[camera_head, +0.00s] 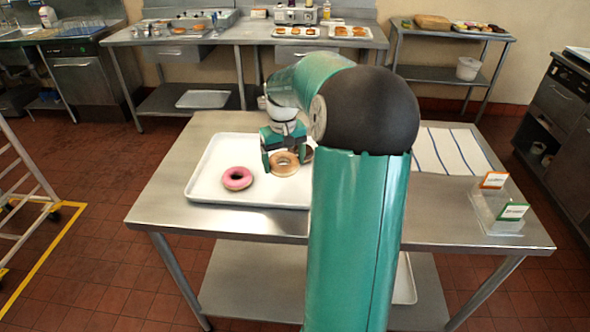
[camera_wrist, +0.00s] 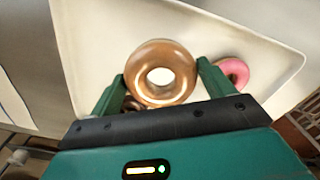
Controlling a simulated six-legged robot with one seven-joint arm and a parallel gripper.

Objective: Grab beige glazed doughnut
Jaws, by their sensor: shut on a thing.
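The beige glazed doughnut (camera_head: 284,164) is between the fingers of my gripper (camera_head: 283,160), over the white tray (camera_head: 215,190) on the steel table. The wrist view shows the glossy doughnut (camera_wrist: 160,50) with its hole facing the camera and a green finger of my gripper (camera_wrist: 160,82) on each side. My gripper is shut on it. Whether the doughnut touches the tray is hard to tell. A pink glazed doughnut (camera_head: 237,178) lies on the tray to the left; it also shows in the wrist view (camera_wrist: 233,70). A brown doughnut (camera_head: 306,154) is partly hidden behind my arm.
A striped white cloth (camera_head: 448,150) lies on the table's right side. A clear holder with small cards (camera_head: 497,210) stands near the front right corner. Counters with trays of doughnuts (camera_head: 297,31) line the back wall. A ladder (camera_head: 20,180) stands at the left.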

